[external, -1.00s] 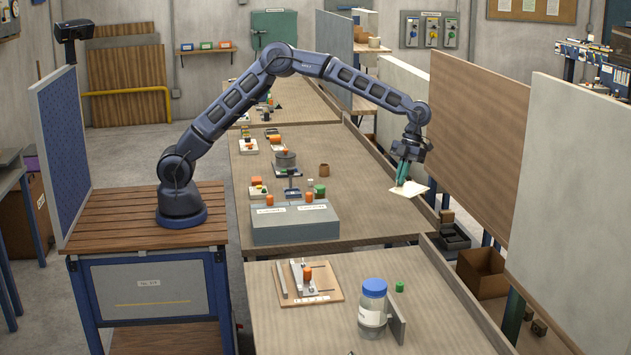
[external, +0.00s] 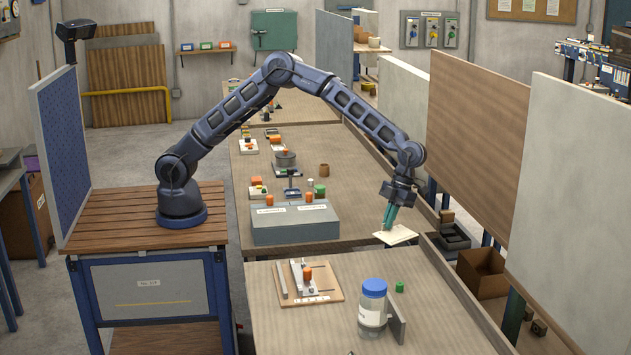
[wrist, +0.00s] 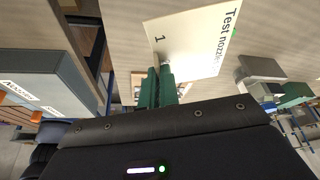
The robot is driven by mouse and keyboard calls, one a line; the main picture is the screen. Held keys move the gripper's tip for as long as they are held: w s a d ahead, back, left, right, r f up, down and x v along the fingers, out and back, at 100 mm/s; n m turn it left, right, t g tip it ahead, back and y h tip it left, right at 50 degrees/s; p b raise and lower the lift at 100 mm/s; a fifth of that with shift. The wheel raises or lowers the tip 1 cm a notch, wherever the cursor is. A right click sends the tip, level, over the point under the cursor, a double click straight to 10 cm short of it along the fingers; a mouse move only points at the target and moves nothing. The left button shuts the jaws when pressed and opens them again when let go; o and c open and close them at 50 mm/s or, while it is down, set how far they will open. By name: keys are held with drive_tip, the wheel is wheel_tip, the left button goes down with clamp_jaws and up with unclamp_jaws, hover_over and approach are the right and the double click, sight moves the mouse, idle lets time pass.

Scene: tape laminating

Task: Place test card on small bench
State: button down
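The test card, a cream sheet (external: 398,237), is held at its edge by my gripper (external: 390,216). In the wrist view the card (wrist: 190,42) shows a "1" and "Test" lettering, and the teal fingers (wrist: 158,84) are shut on its near edge. The card hangs near the right edge of the middle table, around the gap before the front table; its height is hard to judge. No surface is clearly marked as the small bench. A low grey block-like platform (external: 295,228) with two white labels stands on the middle table, left of my gripper.
A dark tray (external: 452,238) and a cardboard box (external: 482,272) lie at the right.

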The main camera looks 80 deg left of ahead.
wheel_tip(320, 180, down, 12)
drive_tip(key=shift+r, duration=0.15)
idle(0.4)
drive_tip(key=c, duration=1.6)
unclamp_jaws()
drive_tip(key=shift+c, duration=0.2)
